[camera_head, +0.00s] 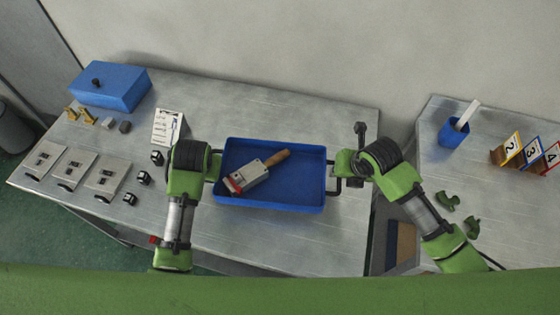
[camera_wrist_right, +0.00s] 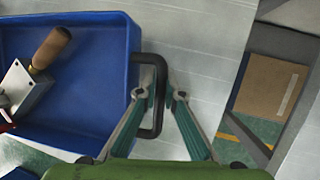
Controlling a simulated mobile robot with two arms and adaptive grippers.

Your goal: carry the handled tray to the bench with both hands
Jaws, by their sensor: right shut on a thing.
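The blue handled tray (camera_head: 290,190) is level over the grey metal table, with a dark handle at each end. I cannot tell whether it touches the table. In it lies a metal block-shaped tool with a wooden handle and a red end (camera_head: 252,174). My right gripper (camera_head: 343,164) is at the tray's right handle. In the right wrist view its fingers (camera_wrist_right: 159,96) stand either side of the black handle (camera_wrist_right: 160,70). My left gripper (camera_head: 213,163) is at the left handle; its fingers are mostly hidden by its own wrist.
The metal table (camera_head: 270,110) holds a blue lidded box (camera_head: 112,88), several grey plates (camera_head: 73,167), small black blocks and a white card (camera_head: 167,126) at left. A gap separates the tables.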

